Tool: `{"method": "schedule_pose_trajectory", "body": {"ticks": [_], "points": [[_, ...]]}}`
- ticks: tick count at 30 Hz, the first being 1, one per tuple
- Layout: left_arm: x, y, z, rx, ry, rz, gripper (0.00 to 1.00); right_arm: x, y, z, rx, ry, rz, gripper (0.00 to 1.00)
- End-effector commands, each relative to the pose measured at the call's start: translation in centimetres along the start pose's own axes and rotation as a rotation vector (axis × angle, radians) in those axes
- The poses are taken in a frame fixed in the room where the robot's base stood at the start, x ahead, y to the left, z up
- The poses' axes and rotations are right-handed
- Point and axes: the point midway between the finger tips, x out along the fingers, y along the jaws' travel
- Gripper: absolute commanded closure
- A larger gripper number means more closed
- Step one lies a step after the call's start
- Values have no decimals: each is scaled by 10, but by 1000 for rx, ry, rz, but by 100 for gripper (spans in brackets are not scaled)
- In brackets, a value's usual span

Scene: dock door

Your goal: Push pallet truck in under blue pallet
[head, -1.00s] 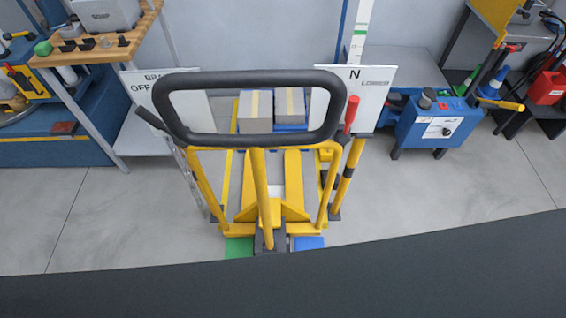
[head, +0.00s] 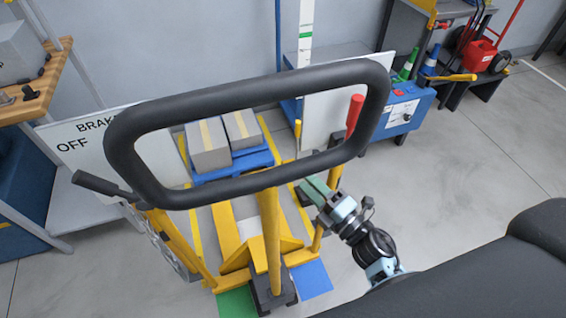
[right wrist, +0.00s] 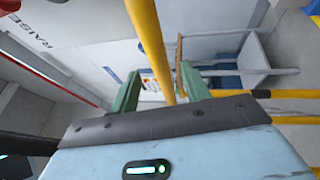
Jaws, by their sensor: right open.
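The yellow pallet truck (head: 268,235) stands in front of me with its black loop handle (head: 122,190) high and close to the head camera. Its forks (head: 226,228) point toward the blue pallet (head: 254,158), which carries two grey boxes. The handle crosses the view near the fork tips, so I cannot tell how close they are to the pallet. My right gripper (head: 311,188) is open beside the truck's right side, below the handle. In the right wrist view a yellow bar runs between the green fingers (right wrist: 160,72) in the picture; I cannot tell whether it is touched. My left gripper is out of view.
A white brake sign (head: 85,140) and a dark lever (head: 100,185) are at left. A red-gripped lever (head: 354,112) stands at right. Green (head: 237,302) and blue (head: 312,280) floor patches lie by the truck. Floor at right is open; a blue machine (head: 405,112) stands behind.

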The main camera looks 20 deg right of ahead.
Motion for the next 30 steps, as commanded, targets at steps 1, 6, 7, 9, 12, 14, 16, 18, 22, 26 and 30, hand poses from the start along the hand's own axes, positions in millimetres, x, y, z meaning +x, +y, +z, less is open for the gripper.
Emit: {"method": "schedule_pose_trajectory", "body": {"ticks": [1, 6, 7, 9, 12, 14, 16, 18, 22, 26, 30], "points": [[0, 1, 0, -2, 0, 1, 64, 1, 0, 0, -4, 1, 1, 53], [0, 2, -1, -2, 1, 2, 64, 4, 1, 0, -2, 1, 2, 53], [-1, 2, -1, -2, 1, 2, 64, 6, 1, 0, -2, 0, 2, 53], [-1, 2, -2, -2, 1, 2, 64, 14, 2, 0, -2, 0, 3, 53], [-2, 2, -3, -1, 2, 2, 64, 29, 3, 0, 0, 0, 5, 53], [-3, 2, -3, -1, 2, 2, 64, 38, 2, 0, 0, 0, 4, 53], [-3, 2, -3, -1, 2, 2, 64, 49, 2, 1, 1, 0, 4, 53], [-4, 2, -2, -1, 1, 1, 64, 58, 3, 0, 1, -1, 4, 53], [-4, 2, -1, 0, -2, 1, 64, 71, 1, 0, 1, -1, 2, 53], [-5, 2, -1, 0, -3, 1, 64, 77, 1, 0, 1, -1, 1, 53], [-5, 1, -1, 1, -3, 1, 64, 79, 1, 0, 1, -1, 0, 53]]}}
